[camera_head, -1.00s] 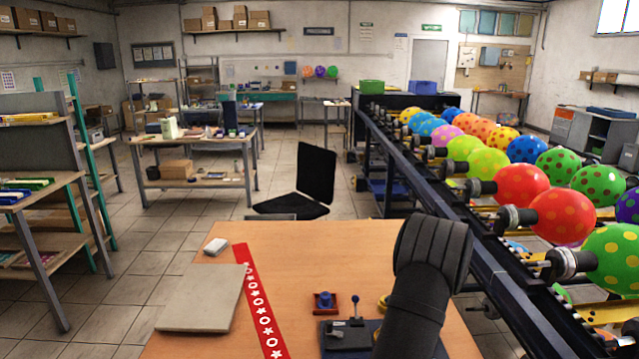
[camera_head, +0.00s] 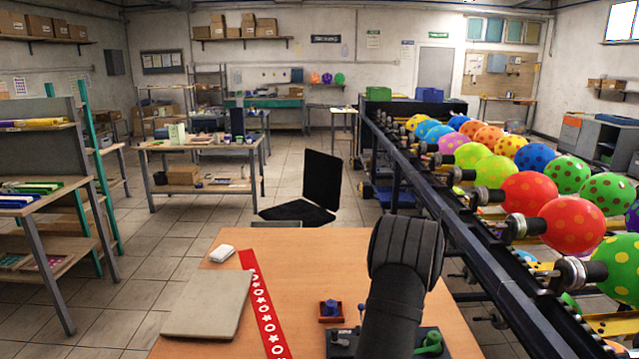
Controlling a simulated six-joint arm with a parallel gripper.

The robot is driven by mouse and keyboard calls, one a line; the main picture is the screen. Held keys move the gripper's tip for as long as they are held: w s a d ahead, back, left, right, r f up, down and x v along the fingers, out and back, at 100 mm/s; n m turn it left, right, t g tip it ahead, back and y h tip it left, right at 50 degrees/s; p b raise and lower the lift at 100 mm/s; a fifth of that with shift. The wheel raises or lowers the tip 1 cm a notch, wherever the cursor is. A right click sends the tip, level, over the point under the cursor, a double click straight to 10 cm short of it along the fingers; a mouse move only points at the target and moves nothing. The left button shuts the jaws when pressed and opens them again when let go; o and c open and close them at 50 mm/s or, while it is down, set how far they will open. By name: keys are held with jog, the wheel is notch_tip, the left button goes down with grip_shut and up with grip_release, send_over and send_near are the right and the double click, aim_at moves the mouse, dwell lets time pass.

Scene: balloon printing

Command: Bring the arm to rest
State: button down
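My arm rises from the bottom of the picture over the right part of the orange-brown table (camera_head: 330,262). Its dark, rounded upper part stands in front of the table's far right edge. My gripper does not show, so I cannot see whether it is open or holds anything.
A small blue-and-red piece (camera_head: 331,310) and a green-handled piece (camera_head: 429,344) are near my arm. A conveyor (camera_head: 470,215) with several balloons runs along the right.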

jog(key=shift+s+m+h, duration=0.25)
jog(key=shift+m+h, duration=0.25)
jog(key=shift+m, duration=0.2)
